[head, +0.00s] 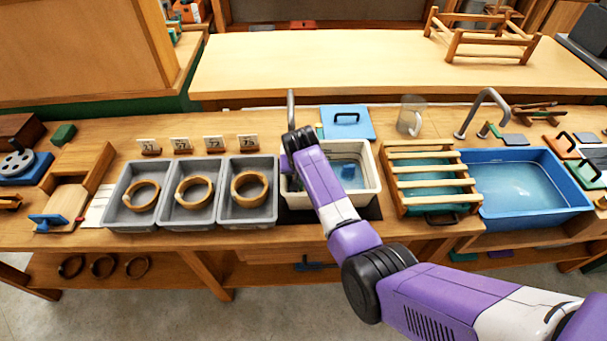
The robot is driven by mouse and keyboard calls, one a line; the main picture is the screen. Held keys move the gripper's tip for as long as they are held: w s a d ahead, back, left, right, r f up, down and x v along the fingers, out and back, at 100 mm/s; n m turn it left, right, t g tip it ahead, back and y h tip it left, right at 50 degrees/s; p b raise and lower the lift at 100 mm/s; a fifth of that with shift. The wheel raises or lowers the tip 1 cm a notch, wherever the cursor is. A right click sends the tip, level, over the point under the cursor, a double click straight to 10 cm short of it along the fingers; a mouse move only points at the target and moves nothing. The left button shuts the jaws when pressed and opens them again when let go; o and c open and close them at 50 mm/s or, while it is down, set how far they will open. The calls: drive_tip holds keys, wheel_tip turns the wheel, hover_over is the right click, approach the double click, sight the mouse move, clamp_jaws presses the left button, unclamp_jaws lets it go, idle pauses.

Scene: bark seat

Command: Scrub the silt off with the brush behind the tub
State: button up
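A cream tub (371,181) with water in it stands at the middle of the bench on a dark mat. A small blue thing (347,200) shows in the water, partly hidden by my arm. Behind the tub lies a flat blue panel (362,118) with a dark handle; I cannot tell a brush there. My gripper (285,166) is at the tub's back left corner, and its fingers are mostly hidden by my wrist. I cannot make out whether it holds anything. Silt is not clearly visible.
Left of the tub, grey trays (247,212) hold wooden rings, with number cards behind. To the right are a wooden slatted rack (424,171) and a blue basin (531,212) of water. A clear mug (410,116) and a grey upright post (291,104) stand behind.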

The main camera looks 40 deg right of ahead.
drive_tip(key=shift+a+f, duration=0.1)
drive_tip(key=shift+a, duration=0.15)
drive_tip(key=shift+s+d+r+p, duration=0.1)
drive_tip(key=shift+s+d+p, duration=0.35)
drive_tip(key=shift+d, duration=0.35)
drive_tip(key=shift+s+d+r+p, duration=0.1)
drive_tip(key=shift+s+d+p, duration=0.2)
drive_tip(key=shift+s+d, duration=0.4)
drive_tip(key=shift+s+d+p, duration=0.35)
drive_tip(key=shift+d+p, duration=0.05)
drive_tip(key=shift+d, duration=0.5)
drive_tip(key=shift+s+d+f+p, duration=0.1)
drive_tip(key=shift+s+d+p, duration=0.1)
drive_tip(key=shift+s+d, duration=0.4)
drive_tip(key=shift+s+d+f+p, duration=0.15)
drive_tip(key=shift+s+d, duration=0.25)
drive_tip(key=shift+d, duration=0.4)
drive_tip(key=shift+s+d+p, duration=0.25)
drive_tip(key=shift+s+d, duration=0.25)
drive_tip(key=shift+d, duration=0.2)
drive_tip(key=shift+r, duration=0.1)
drive_tip(key=shift+r+p, duration=0.8)
drive_tip(key=shift+r, duration=0.75)
drive_tip(key=shift+w+r, duration=0.1)
drive_tip(key=shift+r, duration=1.35)
drive_tip(key=shift+r, duration=1.5)
